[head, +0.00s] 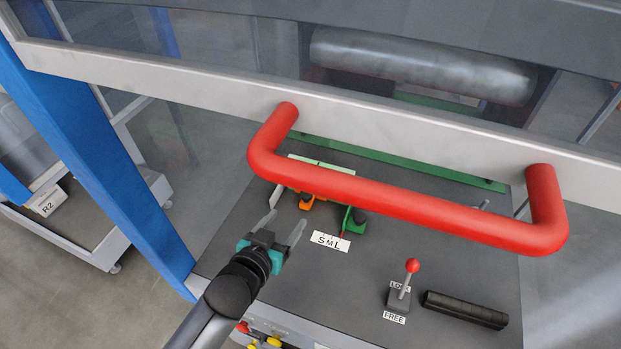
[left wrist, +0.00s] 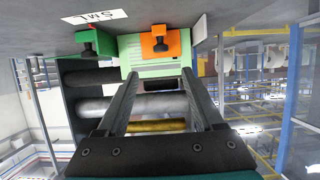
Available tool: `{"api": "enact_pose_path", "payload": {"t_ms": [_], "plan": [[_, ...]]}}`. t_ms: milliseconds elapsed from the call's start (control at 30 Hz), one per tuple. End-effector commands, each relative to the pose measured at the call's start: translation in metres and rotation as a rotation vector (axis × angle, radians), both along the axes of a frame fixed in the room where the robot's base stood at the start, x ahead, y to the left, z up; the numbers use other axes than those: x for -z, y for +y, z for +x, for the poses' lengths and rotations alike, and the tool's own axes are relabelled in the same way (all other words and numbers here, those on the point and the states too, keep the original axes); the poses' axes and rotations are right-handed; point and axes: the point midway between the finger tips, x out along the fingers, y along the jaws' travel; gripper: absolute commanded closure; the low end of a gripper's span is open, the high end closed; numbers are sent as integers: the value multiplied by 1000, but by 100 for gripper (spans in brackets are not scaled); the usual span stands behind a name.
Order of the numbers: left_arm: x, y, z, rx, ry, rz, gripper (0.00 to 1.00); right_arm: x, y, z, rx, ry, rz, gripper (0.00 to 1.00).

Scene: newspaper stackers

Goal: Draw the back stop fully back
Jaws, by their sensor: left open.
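An orange block with a dark knob (head: 306,200) and a green block with a dark knob (head: 353,220) sit on the grey deck, partly behind the red bar. I cannot tell which is the back stop. A white S M L label (head: 330,241) lies beside the green block. My left gripper (head: 287,220) is open and empty, in front of and left of the blocks. In the left wrist view, the orange block (left wrist: 165,44) and green block (left wrist: 97,40) show beyond the open fingers (left wrist: 158,76), apart from them. A pale green stack (left wrist: 150,65) shows by the orange block. My right gripper is out of view.
A thick red handle bar (head: 400,208) on a grey-framed clear guard (head: 220,92) crosses above the deck. A red-knobbed lever (head: 405,280) stands between LOCK and FREE labels, beside a black ribbed grip (head: 465,310). A blue post (head: 110,170) stands at left.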

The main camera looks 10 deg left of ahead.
Motion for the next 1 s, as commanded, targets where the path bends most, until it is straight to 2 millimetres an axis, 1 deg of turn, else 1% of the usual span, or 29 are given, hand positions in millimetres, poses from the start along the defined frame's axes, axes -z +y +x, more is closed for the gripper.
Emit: {"api": "enact_pose_path", "payload": {"t_ms": [33, 100, 333, 533, 733, 1000], "plan": [[4, -2, 9, 0, -3, -1, 31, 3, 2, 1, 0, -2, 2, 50], [9, -4, 19, 0, -2, 0, 31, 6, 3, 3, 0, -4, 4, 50], [22, -10, 53, 0, -2, 0, 31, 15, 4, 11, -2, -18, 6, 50], [33, -15, 79, 0, -1, 0, 31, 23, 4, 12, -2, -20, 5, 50], [39, -18, 92, 0, 1, 0, 31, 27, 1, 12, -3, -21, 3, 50], [40, -19, 96, 1, 1, 0, 31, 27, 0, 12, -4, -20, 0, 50]]}}
